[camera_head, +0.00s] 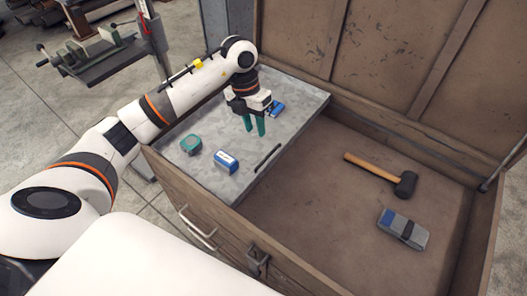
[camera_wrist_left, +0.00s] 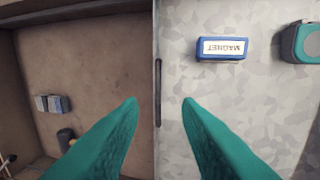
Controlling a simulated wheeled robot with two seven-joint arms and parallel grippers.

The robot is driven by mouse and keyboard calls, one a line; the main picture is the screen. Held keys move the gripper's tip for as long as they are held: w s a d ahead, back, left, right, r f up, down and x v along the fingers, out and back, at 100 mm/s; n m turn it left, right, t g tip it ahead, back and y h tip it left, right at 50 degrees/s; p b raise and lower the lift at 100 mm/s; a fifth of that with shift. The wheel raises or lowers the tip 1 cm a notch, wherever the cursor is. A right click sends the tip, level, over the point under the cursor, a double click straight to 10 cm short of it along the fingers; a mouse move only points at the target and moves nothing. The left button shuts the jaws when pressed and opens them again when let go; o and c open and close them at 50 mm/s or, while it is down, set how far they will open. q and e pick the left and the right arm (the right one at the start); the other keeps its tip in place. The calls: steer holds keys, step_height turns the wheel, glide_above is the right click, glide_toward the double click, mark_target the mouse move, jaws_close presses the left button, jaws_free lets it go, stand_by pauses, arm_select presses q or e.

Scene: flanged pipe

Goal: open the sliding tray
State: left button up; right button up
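The sliding tray (camera_head: 215,130) is a grey, mottled panel across the left part of an open wooden chest. It also shows on the right of the left wrist view (camera_wrist_left: 220,100). Its dark bar handle (camera_head: 267,158) lies along the tray's right edge. In the left wrist view the handle (camera_wrist_left: 158,90) appears between my fingertips. My left gripper (camera_head: 254,132) points down above the tray, with its teal fingers apart and nothing between them. In the head view it is beyond the handle, and it looks apart from it. My right gripper is not in view.
On the tray are a teal tape measure (camera_head: 191,144), a blue magnet box (camera_head: 226,161) and another blue item (camera_head: 277,108) near my gripper. The chest floor holds a mallet (camera_head: 380,174) and a grey-blue block (camera_head: 403,230). The raised lid (camera_head: 400,50) stands behind.

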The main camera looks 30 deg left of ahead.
arm_select(q)
steer(key=f, duration=0.3)
steer(key=d+f, duration=0.1)
steer(key=f, duration=0.3)
steer(key=d+f+p, duration=0.1)
steer(key=f, duration=0.3)
steer(key=shift+s+d, duration=0.15)
steer(key=shift+s, duration=0.05)
jaws_close()
